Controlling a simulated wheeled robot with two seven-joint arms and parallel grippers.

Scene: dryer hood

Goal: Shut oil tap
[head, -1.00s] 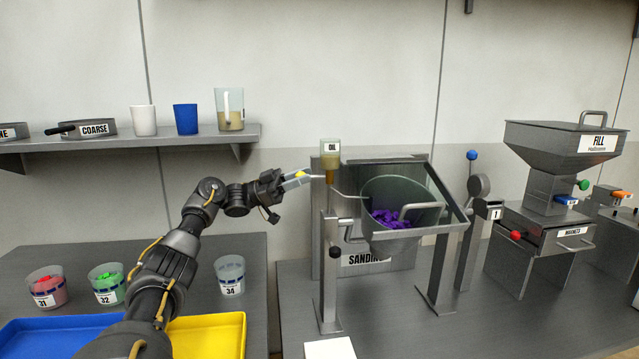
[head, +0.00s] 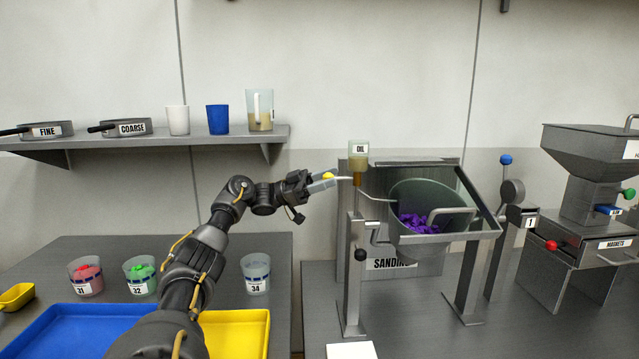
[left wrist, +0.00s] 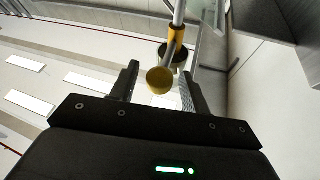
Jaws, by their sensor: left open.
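The oil cup (head: 358,153), labelled OIL, sits on a brown-gold tap body (head: 357,177) above the sanding drum. A pale lever runs left from the tap to a yellow knob (head: 328,176). My left gripper (head: 324,184) is open at the knob. In the left wrist view the round yellow knob (left wrist: 160,80) is between the two spread fingers of my left gripper (left wrist: 160,90), closer to the left finger in the picture. I cannot tell whether a finger touches it. My right gripper is not in view.
The tilted drum (head: 425,195) holds purple pieces, and its stand (head: 351,290) is just right of my gripper. A shelf (head: 200,139) with pans and cups is behind my arm. Cups and blue and yellow trays (head: 236,335) stand on the left table.

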